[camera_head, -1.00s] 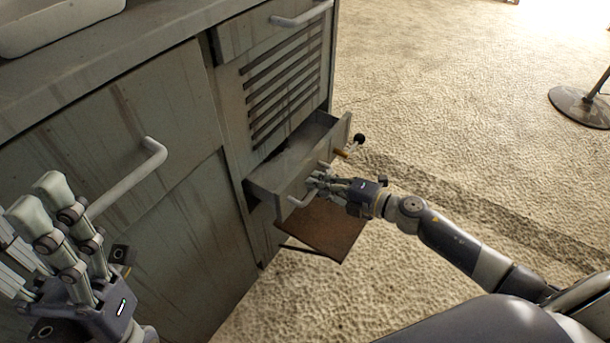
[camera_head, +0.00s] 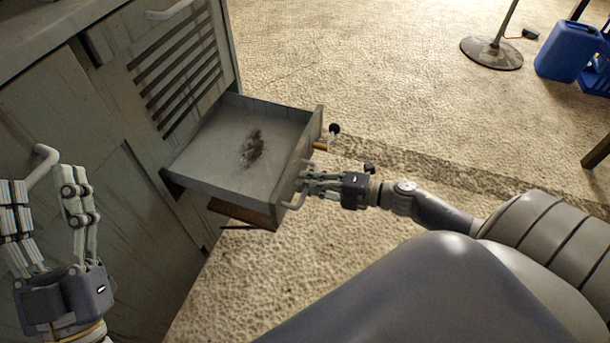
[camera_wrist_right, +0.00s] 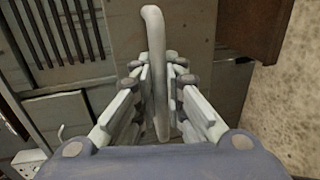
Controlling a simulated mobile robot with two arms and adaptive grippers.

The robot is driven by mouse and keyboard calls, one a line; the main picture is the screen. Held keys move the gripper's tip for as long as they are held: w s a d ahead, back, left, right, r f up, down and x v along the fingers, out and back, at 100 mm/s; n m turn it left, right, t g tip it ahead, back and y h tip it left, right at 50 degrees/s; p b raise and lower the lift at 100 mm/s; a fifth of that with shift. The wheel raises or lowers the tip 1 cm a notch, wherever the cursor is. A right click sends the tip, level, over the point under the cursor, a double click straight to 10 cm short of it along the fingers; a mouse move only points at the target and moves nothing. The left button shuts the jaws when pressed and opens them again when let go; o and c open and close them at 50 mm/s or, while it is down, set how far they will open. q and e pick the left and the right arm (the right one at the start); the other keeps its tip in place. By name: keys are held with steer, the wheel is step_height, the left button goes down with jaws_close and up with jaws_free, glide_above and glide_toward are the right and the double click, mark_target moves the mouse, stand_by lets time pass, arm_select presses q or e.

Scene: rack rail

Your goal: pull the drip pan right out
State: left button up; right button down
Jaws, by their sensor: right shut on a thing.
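The drip pan (camera_head: 215,150) is a shallow grey tray with a dark stain on its floor. It stands well out of the cabinet below the vent slats, its rear end at the cabinet front. My right gripper (camera_head: 306,184) is shut on the pan's pale bar handle (camera_head: 294,202). In the right wrist view the handle (camera_wrist_right: 155,40) runs between the fingers of the right gripper (camera_wrist_right: 160,85). My left gripper (camera_head: 42,215) is in front of the cabinet door at lower left, fingers apart, with nothing seen between them.
The grey cabinet (camera_head: 60,110) fills the left. A brown panel (camera_head: 240,212) sticks out just below the pan. A black knob (camera_head: 334,129) is at the pan's front right. A round stand base (camera_head: 491,53) and a blue canister (camera_head: 568,50) stand farther off. Open floor lies right.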

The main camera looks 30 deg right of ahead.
steer(key=c, duration=1.7)
jaws_free()
steer(key=shift+o, duration=0.2)
steer(key=shift+s+d, duration=0.1)
steer(key=v, duration=1.1)
steer(key=shift+s+d, duration=0.25)
steer(key=shift+s, duration=0.1)
